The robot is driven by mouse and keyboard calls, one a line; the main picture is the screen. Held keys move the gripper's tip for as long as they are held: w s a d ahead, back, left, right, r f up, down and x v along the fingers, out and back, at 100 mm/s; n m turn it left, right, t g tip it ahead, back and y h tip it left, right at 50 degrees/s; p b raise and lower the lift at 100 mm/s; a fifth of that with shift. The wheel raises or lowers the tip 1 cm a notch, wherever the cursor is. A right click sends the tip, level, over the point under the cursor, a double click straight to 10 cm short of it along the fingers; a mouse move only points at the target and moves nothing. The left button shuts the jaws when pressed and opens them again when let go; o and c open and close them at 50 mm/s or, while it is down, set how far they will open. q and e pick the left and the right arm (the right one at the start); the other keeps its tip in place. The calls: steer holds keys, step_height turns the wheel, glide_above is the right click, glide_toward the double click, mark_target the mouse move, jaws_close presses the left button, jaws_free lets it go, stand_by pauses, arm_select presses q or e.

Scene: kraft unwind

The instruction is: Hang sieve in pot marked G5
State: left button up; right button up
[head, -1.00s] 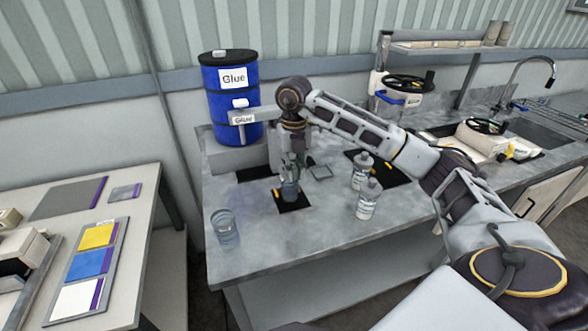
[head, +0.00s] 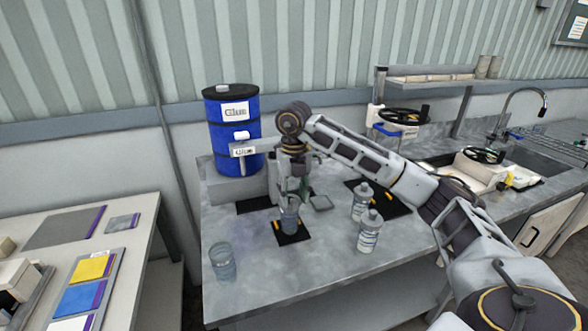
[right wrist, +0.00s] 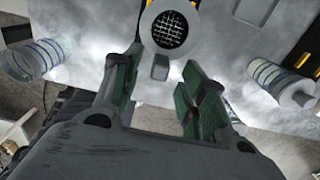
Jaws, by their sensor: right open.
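A clear pot (head: 289,220) stands on a black mat with a yellow mark on the grey bench. No G5 marking is readable. In the right wrist view a dark round mesh, the sieve (right wrist: 170,28), sits inside a pale ring with a small tab (right wrist: 160,68) pointing towards me. It appears to lie in the pot's mouth; how it is seated cannot be told. My right gripper (head: 291,192) is above the pot. My left gripper is out of view.
Another clear pot (head: 222,262) stands at the bench's left front. Two labelled bottles (head: 369,232) stand to the right. A blue glue drum (head: 226,135) is behind. The front middle of the bench is clear.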

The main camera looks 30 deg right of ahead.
step_height(320, 180, up, 10)
steer(key=shift+f, duration=0.25)
stand_by(0.9)
stand_by(0.3)
steer(key=shift+s, duration=0.1)
stand_by(0.8)
